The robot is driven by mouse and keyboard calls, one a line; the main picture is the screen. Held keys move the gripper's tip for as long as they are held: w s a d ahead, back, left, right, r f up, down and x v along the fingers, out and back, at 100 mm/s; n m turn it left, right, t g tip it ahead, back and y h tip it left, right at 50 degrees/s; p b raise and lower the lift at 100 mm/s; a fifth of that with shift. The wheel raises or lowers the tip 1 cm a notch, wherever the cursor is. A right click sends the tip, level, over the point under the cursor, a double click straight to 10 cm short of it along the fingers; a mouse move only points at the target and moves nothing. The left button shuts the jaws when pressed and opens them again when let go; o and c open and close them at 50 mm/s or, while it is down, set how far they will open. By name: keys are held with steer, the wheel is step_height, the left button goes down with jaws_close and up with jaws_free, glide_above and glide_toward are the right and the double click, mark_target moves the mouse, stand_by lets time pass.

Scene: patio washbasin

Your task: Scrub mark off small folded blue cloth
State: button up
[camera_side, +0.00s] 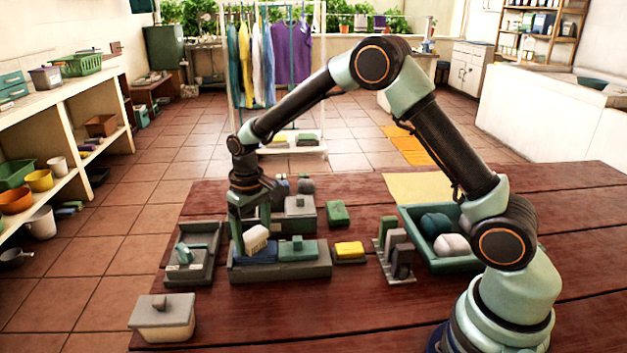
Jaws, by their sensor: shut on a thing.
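The small folded blue cloth (262,257) lies in the left part of a low grey tray (292,273) on the table. My gripper (250,226) points down above the cloth, shut on a pale, whitish scrubbing brush (257,242). The brush is tilted and sits right over the cloth, hiding part of its top. I cannot tell whether it touches the cloth. No mark can be made out on the part of the cloth that shows.
A green lidded block (297,249) sits beside the cloth. A grey holder (190,262) stands left, a yellow-topped sponge (349,249) and upright rack (395,254) right. A green bin (450,262) holds rolls. A lidded box (163,316) stands front left. The table's front middle is clear.

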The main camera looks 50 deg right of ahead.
steer(key=shift+s+d+f, duration=0.1)
steer(key=shift+s+d, duration=0.5)
steer(key=shift+w+a, duration=1.05)
steer(key=shift+a, duration=0.05)
steer(key=shift+s+d, duration=1.1)
steer(key=shift+w+a, duration=1.1)
steer(key=shift+s+d+r, duration=0.2)
steer(key=shift+s+d, duration=0.8)
steer(key=shift+d, duration=0.05)
steer(key=shift+w+a+f, duration=0.1)
steer(key=shift+w+a, duration=0.95)
steer(key=shift+s+d+f, duration=0.25)
steer(key=shift+s+d, duration=0.85)
steer(key=shift+s, duration=0.1)
steer(key=shift+w+a, duration=0.25)
steer(key=shift+c, duration=0.7)
steer(key=shift+w+a+r, duration=0.1)
steer(key=shift+w+a, duration=0.75)
steer(key=shift+w, duration=0.05)
steer(key=shift+r, duration=0.1)
